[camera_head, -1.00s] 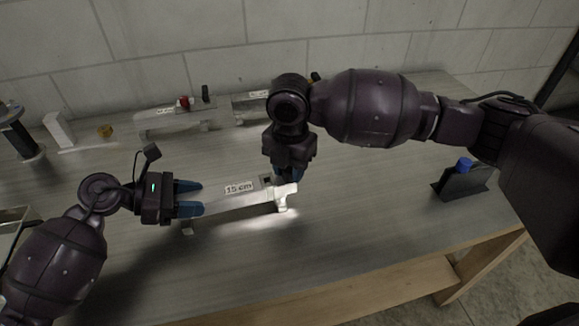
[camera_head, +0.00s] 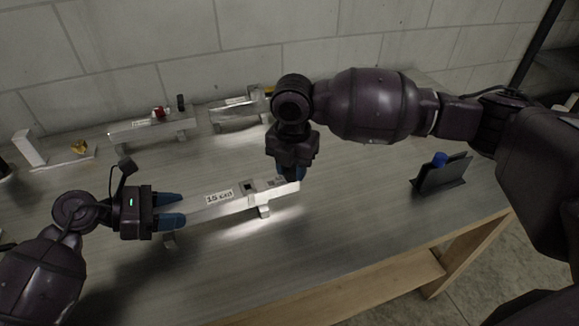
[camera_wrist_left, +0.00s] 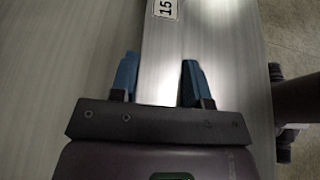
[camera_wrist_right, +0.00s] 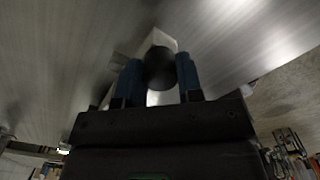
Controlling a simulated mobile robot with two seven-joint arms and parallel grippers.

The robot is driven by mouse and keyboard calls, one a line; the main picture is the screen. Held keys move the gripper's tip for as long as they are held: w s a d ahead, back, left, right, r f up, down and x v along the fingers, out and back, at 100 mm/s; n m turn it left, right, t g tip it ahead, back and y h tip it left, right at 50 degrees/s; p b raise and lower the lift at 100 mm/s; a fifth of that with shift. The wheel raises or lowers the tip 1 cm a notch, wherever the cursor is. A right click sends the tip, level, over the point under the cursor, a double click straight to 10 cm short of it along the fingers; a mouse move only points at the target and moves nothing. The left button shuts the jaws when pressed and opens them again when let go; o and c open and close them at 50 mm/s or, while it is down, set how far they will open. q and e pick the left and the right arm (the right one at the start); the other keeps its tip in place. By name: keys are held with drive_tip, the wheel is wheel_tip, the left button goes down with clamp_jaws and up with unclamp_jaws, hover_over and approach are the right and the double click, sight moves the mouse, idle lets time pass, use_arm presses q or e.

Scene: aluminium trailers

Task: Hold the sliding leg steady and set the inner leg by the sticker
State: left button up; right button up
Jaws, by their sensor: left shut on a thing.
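The sliding leg, a pale aluminium channel (camera_head: 200,214), lies along the bench with a white "15 cm" sticker (camera_head: 219,197) on top. My left gripper (camera_head: 170,211) is shut across its left part; in the left wrist view the fingers (camera_wrist_left: 160,82) flank the channel. The inner leg (camera_head: 291,188) sticks out at the right end, with a foot under that end. My right gripper (camera_head: 293,173) is down at this end. In the right wrist view its fingers (camera_wrist_right: 160,82) stand around a dark round knob (camera_wrist_right: 160,66); I cannot tell whether they grip it.
Two similar metal pieces (camera_head: 152,130) (camera_head: 236,115) stand at the back, the left one with a red knob. A dark holder with a blue item (camera_head: 440,170) stands right. The bench front is clear.

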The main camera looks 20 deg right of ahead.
drive_tip(key=shift+o, duration=0.6)
wheel_tip(320, 180, up, 12)
idle(0.5)
use_arm(q)
drive_tip(key=o, duration=1.2)
drive_tip(key=shift+a, duration=0.1)
